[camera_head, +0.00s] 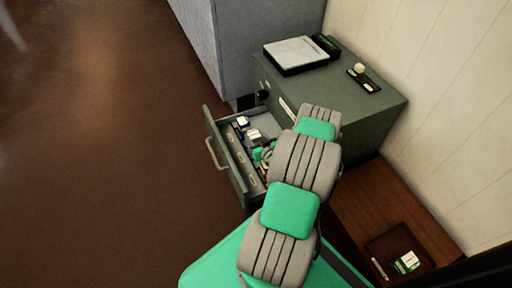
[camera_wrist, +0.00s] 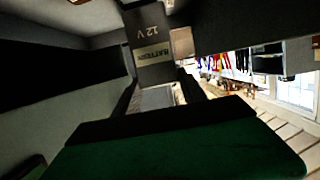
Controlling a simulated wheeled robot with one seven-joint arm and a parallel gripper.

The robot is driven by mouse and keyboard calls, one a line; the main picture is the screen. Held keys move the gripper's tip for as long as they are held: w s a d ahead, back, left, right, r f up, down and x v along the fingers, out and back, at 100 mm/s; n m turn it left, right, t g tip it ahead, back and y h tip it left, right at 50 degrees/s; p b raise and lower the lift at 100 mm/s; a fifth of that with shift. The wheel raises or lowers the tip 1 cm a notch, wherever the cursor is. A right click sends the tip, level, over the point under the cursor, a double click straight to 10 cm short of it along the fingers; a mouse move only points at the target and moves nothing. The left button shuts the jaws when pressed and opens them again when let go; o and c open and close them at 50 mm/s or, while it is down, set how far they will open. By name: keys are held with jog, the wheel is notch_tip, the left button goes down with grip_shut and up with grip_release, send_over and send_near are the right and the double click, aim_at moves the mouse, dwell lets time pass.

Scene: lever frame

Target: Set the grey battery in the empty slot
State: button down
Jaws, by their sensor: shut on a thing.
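The grey battery (camera_wrist: 152,42), with "12 V" on its face, fills the upper middle of the wrist view. My gripper (camera_wrist: 157,92) is shut on it, with one dark finger at each side of its lower part. In the head view my arm reaches over the open drawer (camera_head: 226,158) of a green cabinet. A small green part of my gripper (camera_head: 262,152) shows inside the drawer, among small items. I cannot make out the battery or an empty slot in the head view; my arm covers part of the drawer.
The green cabinet (camera_head: 372,109) carries a black tray with a white pad (camera_head: 296,52) and a small dark block (camera_head: 364,80). A wooden table (camera_head: 385,200) with a brown tray (camera_head: 390,244) stands at the right. The floor on the left is clear.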

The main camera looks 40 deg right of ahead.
aim_at(257, 142)
jog(key=f, duration=0.1)
jog(key=w+d+f+b, duration=0.1)
jog(key=f, duration=0.1)
jog(key=w+d+f, duration=0.1)
jog(key=shift+d+f+b, duration=0.2)
jog(key=shift+f+b, duration=0.05)
jog(key=shift+b, duration=0.1)
jog(key=f, duration=0.1)
jog(key=f+b, duration=0.2)
jog(key=f, duration=0.1)
jog(key=shift+w+d, duration=0.3)
jog(key=shift+r, duration=0.2)
jog(key=shift+f, duration=0.1)
jog(key=c, duration=0.6)
grip_release()
jog(key=shift+f, duration=0.1)
jog(key=shift+c, duration=0.2)
